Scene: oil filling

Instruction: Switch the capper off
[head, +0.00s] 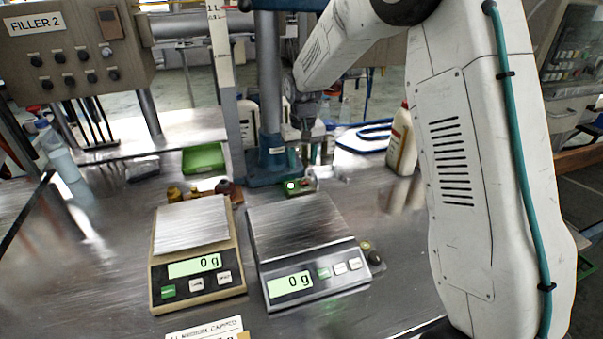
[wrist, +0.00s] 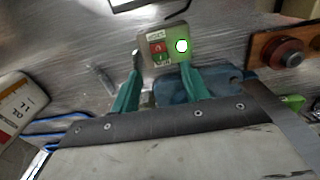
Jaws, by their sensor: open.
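The capper's switch box (wrist: 163,54) is in the wrist view at upper centre. It bears a red-and-green switch (wrist: 158,51) between small labels and a round lamp (wrist: 181,46) with a bright, green-edged glow. The box also shows in the head view (head: 312,189), small, at the foot of the blue capper column (head: 270,110). My gripper (wrist: 158,66) is open and empty, its teal fingertips either side of the box's near edge in the wrist view. I cannot tell whether they touch it. In the head view, my gripper (head: 304,158) hangs just behind and above the box.
Two scales, beige (head: 195,250) and silver (head: 300,240), stand in front of the box. A green tray (head: 203,158) lies left, a white bottle (head: 402,140) right. A wooden holder with a dark red knob (wrist: 284,52) sits right of the box in the wrist view.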

